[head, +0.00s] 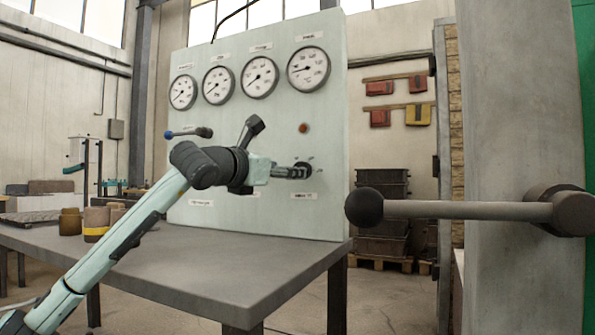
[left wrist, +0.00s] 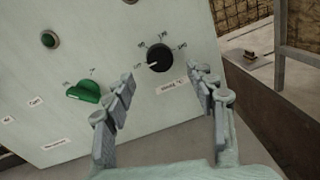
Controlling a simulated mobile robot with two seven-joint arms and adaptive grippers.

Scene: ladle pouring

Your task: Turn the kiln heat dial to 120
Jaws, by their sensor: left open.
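The kiln heat dial is a round black knob (left wrist: 160,58) with a white mark toward its lower left. It sits on a pale green panel (left wrist: 120,30), with small scale numbers around it, too small to read surely. A label lies below it. My left gripper (left wrist: 162,78) is open, its fingers to either side below the dial and empty between. In the head view my left gripper (head: 287,173) reaches the panel's lower right and partly hides the dial (head: 307,169). I cannot tell whether the fingers touch the panel. My right gripper is not in view.
A green knob (left wrist: 83,91) is left of the dial, and a round button (left wrist: 48,39) above it. Gauges (head: 308,69) line the panel top. A grey table (head: 220,270) stands below; jars (head: 96,222) stand at left. A ball-ended lever (head: 440,209) juts in at right.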

